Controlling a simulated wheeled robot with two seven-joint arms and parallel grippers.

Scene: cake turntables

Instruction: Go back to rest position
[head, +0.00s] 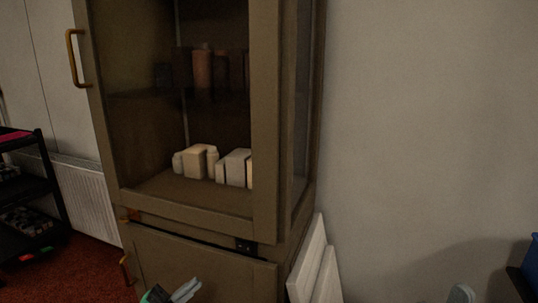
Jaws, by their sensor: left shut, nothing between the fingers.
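My left gripper (186,290) shows at the bottom edge, in front of the lower part of a brown cabinet (222,210). Its pale fingers are together, with nothing seen between them. It appears apart from the cabinet, though the gap is hard to judge. Most of the left arm is below the picture.
The tall cabinet holds pale boxes (238,168) and darker items on a higher shelf. A brass handle (73,58) is on its left edge. White panels (314,265) lean at its right. A black shelf rack (45,185) and radiator (88,195) stand left.

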